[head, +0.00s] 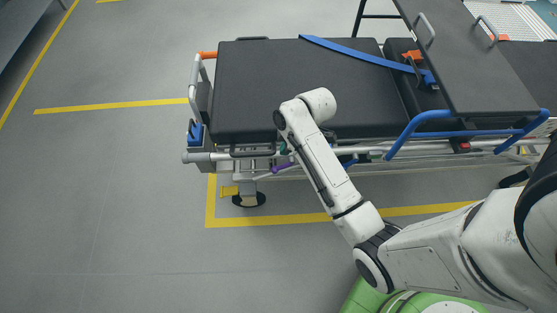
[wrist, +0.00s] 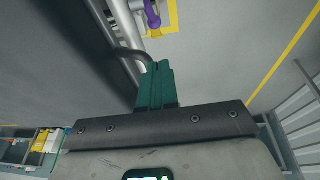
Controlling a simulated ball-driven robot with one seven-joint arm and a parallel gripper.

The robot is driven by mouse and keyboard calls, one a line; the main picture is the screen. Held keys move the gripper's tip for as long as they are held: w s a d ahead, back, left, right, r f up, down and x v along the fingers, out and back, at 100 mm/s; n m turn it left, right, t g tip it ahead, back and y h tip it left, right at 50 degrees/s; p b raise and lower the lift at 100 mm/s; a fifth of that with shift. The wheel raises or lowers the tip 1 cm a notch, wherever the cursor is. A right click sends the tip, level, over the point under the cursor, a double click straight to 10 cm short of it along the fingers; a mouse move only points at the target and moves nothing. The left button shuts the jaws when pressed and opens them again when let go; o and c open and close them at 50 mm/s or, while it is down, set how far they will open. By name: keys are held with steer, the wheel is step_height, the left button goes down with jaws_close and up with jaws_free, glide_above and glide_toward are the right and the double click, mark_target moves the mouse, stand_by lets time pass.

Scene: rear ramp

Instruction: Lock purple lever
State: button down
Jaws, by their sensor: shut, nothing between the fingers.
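The purple lever (head: 284,167) sits low on the side frame of the black stretcher (head: 270,85), just left of my forearm in the head view. In the wrist view, the purple lever (wrist: 152,12) shows at the top edge, partly cut off, beside a pale metal tube. My gripper (wrist: 158,72) has teal fingers that are shut together and empty. They point toward the lever, with a visible gap between.
A dark curved handle (wrist: 128,58) lies close to the left of my fingers. Blue side rails (head: 430,120) and a raised dark board (head: 470,60) are on the right. A castor (head: 248,199) stands below the stretcher's left end. Floor at left is clear.

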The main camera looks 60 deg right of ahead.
mark_target(274, 169)
steer(key=x, duration=0.4)
steer(key=b+x, duration=0.1)
steer(key=x, duration=0.3)
steer(key=d+x, duration=0.1)
steer(key=x, duration=0.4)
steer(key=shift+s+f, duration=0.25)
steer(key=shift+s, duration=0.1)
steer(key=shift+w+f, duration=0.1)
steer(key=shift+f, duration=0.2)
